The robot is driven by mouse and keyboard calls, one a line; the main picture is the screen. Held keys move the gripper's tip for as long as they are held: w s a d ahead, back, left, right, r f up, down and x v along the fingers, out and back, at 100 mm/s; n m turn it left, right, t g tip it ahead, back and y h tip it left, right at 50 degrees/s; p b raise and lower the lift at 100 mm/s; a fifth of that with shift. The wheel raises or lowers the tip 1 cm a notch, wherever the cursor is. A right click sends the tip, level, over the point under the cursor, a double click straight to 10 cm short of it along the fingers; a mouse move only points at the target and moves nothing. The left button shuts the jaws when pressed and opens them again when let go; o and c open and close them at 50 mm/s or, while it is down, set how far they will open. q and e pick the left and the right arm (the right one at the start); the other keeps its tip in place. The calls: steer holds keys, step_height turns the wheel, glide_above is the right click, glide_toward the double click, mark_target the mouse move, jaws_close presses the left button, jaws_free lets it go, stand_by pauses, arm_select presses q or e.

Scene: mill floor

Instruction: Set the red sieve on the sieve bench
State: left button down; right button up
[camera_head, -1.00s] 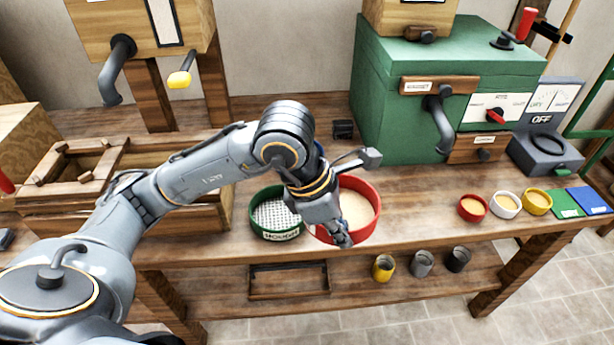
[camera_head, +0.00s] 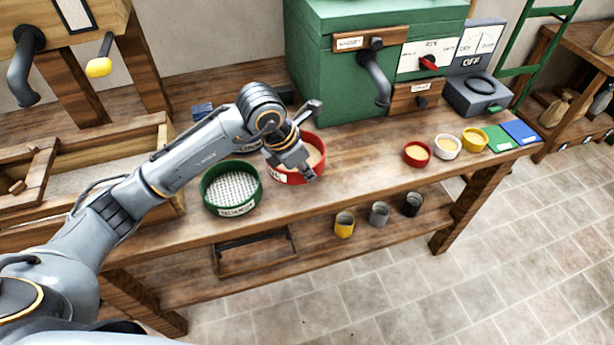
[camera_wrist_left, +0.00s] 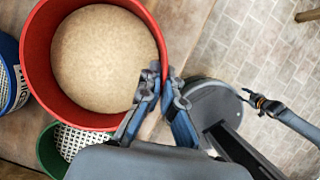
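The red sieve (camera_head: 313,143) is a round red-walled pan holding pale meal, over the bench (camera_head: 370,185) just right of a green sieve (camera_head: 230,207). I cannot tell whether its base touches the wood. My left gripper (camera_head: 307,173) is at its front right rim. In the left wrist view, the red sieve (camera_wrist_left: 38,55) fills the upper left, and the fingers of my left gripper (camera_wrist_left: 164,75) are close together on either side of its wall, apparently shut on it. My left wrist hides part of its front in the head view.
A blue sieve (camera_wrist_left: 8,85) shows beside the red one in the left wrist view. A green machine (camera_head: 330,75) stands behind. Small red (camera_head: 417,153), white (camera_head: 446,147) and yellow (camera_head: 474,138) bowls are to the right. Bare bench top lies before them.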

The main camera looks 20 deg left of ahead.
arm_select(q)
steer(key=shift+w+a+f, duration=0.1)
steer(key=shift+w+f, duration=0.6)
steer(key=shift+f, duration=0.1)
steer(key=shift+f+p, duration=0.4)
steer(key=shift+f, duration=1.1)
steer(key=c, duration=1.5)
jaws_free()
steer(key=v, duration=1.2)
steer(key=shift+b, duration=0.3)
